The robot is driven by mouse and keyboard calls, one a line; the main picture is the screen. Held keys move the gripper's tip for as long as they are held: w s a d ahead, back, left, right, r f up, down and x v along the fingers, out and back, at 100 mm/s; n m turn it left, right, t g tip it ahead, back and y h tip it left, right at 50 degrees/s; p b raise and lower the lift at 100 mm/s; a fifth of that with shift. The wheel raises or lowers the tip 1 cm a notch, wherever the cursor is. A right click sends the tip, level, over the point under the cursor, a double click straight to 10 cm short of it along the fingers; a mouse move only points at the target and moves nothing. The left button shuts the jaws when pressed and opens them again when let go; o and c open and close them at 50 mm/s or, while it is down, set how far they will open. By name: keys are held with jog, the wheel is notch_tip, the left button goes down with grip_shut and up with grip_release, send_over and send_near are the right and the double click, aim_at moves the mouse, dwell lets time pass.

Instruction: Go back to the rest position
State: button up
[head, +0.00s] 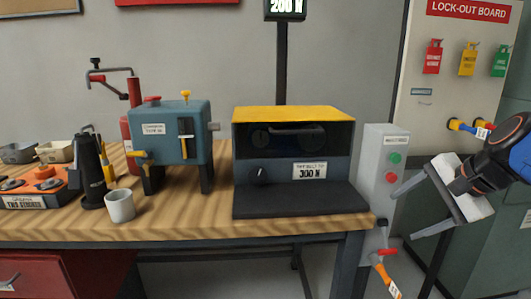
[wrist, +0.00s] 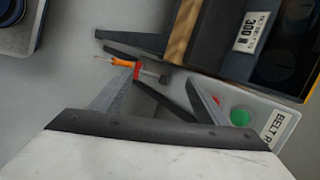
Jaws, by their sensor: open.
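My gripper (head: 405,214) is at the right of the head view, beside the grey control box, with its two long fingers spread and pointing left. In the wrist view its fingers (wrist: 163,77) are apart with nothing held between them. The control box (head: 385,180) has a green and a red button and stands at the right end of the bench. Below it hangs a red piece with an orange tag (head: 386,279). In the wrist view the orange and red piece (wrist: 118,62) shows beyond the fingertips; I see no clear contact.
The wooden bench (head: 170,219) carries a yellow-topped tester (head: 293,114), a blue-grey machine (head: 182,122), a white cup (head: 120,205) and an orange tray at left. A lock-out board (head: 468,10) with coloured tags hangs behind my arm. Grey floor shows below the bench.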

jog(key=s+a+f+n+g+h, duration=0.1)
jog(key=s+a+f+n+h, duration=0.2)
jog(key=s+f+n, duration=0.9)
notch_tip(320, 180, down, 3)
jog(key=shift+s+a+f+n+g, duration=0.1)
jog(key=shift+s+a+n+g, duration=0.3)
jog(key=shift+n, duration=0.7)
